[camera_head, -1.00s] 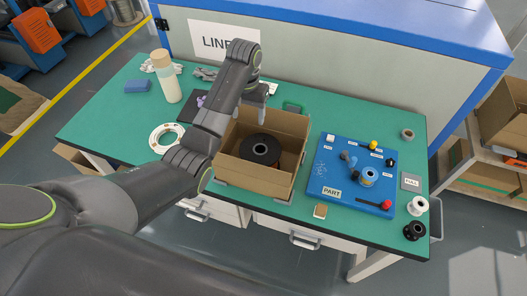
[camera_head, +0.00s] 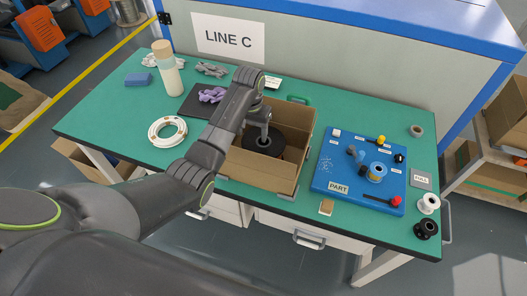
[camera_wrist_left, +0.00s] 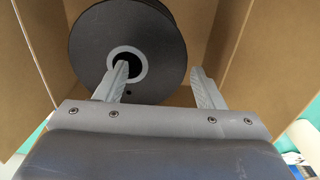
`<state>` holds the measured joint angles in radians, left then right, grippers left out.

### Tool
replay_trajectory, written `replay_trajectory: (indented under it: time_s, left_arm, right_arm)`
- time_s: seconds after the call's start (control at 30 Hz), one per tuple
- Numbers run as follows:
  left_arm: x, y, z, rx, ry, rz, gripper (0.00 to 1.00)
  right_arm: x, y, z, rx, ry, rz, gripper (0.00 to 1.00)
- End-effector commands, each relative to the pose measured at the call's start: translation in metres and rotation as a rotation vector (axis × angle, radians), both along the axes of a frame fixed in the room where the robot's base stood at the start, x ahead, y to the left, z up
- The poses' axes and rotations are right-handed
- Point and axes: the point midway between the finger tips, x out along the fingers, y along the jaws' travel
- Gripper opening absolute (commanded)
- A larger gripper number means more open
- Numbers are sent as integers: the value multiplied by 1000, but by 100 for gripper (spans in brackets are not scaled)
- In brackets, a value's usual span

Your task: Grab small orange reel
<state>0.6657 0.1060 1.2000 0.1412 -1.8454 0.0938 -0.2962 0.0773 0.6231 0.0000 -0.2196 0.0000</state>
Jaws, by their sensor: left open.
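A black reel (camera_head: 272,140) with a pale hub lies inside the open cardboard box (camera_head: 262,182). I cannot make out a clearly orange reel in either view. My left gripper (camera_head: 264,143) reaches down into the box above the black reel. In the left wrist view my left gripper (camera_wrist_left: 161,75) is open and empty. One finger overlaps the hub hole of the black reel (camera_wrist_left: 90,50), and the other is near its right rim. I cannot tell whether the fingers touch it. My right gripper is not in view.
The cardboard walls (camera_wrist_left: 265,55) stand close around my left gripper. A blue board (camera_head: 345,195) with small parts is right of the box. A white ring (camera_head: 167,132), a bottle (camera_head: 170,75) and a dark mat (camera_head: 190,108) with purple gloves are to the left.

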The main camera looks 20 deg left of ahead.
Motion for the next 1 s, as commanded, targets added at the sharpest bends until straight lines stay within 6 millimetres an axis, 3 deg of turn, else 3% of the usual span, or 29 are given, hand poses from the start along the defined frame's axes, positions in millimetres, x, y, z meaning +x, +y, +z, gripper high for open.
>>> replay_trajectory:
  time_s: [0.4, 0.7, 1.0]
  left_arm:
    - [2, 1, -47, 0, 3, 1, 63]
    - [2, 1, -51, 0, 0, 0, 63]
    - [2, 1, -51, 0, 0, 0, 25]
  right_arm:
    - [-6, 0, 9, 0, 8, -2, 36]
    - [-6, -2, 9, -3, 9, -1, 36]
    - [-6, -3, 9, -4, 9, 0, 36]
